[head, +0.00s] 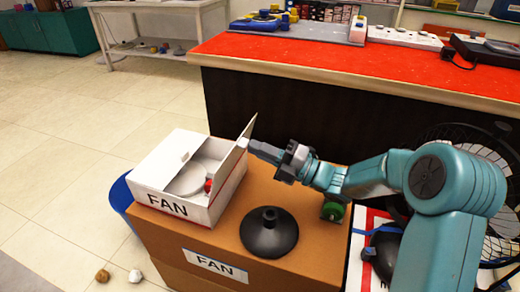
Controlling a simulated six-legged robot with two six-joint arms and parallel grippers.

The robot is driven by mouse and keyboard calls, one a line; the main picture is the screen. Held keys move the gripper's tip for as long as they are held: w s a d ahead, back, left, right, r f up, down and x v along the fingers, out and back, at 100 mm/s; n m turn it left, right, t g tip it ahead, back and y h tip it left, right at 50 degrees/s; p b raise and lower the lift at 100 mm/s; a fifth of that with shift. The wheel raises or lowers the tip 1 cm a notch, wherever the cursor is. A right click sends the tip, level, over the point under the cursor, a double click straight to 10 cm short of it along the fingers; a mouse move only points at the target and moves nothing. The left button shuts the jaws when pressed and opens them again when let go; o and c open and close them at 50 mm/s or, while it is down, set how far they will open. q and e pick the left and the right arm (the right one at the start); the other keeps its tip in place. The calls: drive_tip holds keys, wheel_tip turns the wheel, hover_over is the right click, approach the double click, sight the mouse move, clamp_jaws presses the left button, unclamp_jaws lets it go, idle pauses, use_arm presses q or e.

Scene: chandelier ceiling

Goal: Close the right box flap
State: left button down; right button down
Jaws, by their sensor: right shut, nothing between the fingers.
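A white box (176,204) marked FAN sits on a brown carton (215,240). Its left flap (168,157) lies over the left part of the opening. Its right flap (232,166) stands up, tilted, along the right side. A white round part and a small red part show inside the box. My right gripper (257,149) comes in from the right, shut, with its tips at the outer side of the right flap near its far top edge. I cannot tell whether they touch it. My left gripper is not in view.
A red-topped counter (330,68) is behind. A black fan cage (480,150) stands at right. The floor at left is mostly clear.

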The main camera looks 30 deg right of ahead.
sight(240, 140)
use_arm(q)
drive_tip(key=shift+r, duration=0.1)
